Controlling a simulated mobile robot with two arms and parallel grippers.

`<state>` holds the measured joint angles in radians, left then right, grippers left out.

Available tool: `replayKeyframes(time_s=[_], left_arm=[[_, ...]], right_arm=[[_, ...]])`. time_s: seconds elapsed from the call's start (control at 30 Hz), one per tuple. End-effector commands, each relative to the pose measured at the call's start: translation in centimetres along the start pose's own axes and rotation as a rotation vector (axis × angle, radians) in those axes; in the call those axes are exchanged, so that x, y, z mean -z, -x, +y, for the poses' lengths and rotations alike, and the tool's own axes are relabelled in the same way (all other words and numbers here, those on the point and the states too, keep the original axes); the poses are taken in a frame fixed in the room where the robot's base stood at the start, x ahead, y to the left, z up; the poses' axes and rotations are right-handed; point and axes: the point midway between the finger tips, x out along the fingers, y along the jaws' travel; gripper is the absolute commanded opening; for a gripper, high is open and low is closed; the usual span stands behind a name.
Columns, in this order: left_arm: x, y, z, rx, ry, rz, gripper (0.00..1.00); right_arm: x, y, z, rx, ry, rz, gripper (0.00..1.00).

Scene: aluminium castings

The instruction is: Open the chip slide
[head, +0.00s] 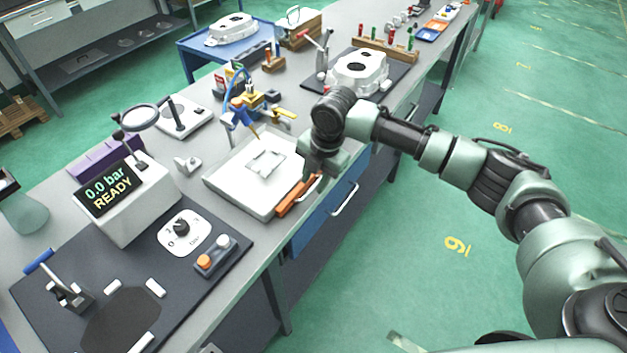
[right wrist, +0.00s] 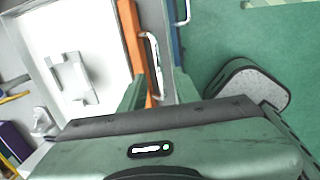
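The chip slide looks like the orange-fronted slide (head: 292,201) at the front edge of a white tray (head: 228,188) on the bench; it carries a metal bow handle. In the right wrist view the orange front (right wrist: 131,38) and its handle (right wrist: 152,52) show ahead of my fingers. My right gripper (head: 317,172) is just above the far end of the orange front. In the wrist view its two fingers (right wrist: 160,92) are apart, with the handle's near end between them; I cannot tell whether they touch it. My left gripper is not in view.
A blue drawer (head: 325,215) with its own handle (head: 345,198) sits just below the slide. A grey bracket-shaped part (head: 265,163) lies in the tray. A display box (head: 140,205) stands left, a casting (head: 358,72) behind. The green floor in front is open.

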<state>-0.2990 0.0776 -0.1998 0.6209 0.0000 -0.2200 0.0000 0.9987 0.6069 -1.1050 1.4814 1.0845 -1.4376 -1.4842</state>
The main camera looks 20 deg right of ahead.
Motion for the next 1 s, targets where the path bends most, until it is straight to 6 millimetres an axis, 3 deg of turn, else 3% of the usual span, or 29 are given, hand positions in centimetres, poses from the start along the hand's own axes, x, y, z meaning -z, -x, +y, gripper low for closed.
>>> replayKeyframes(time_s=[0.17,0.43,0.57,1.0], left_arm=[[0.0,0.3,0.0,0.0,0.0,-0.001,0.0],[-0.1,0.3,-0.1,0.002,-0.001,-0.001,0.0],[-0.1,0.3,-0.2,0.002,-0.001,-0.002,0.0],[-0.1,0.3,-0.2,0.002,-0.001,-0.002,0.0]], right_arm=[[0.0,-1.4,0.0,0.0,-0.001,-0.001,0.32],[0.0,-1.7,0.0,-0.001,0.0,-0.002,0.32],[0.0,-1.7,0.0,-0.001,0.0,-0.002,0.0],[0.0,-1.6,0.0,-0.001,0.0,-0.001,0.0]])
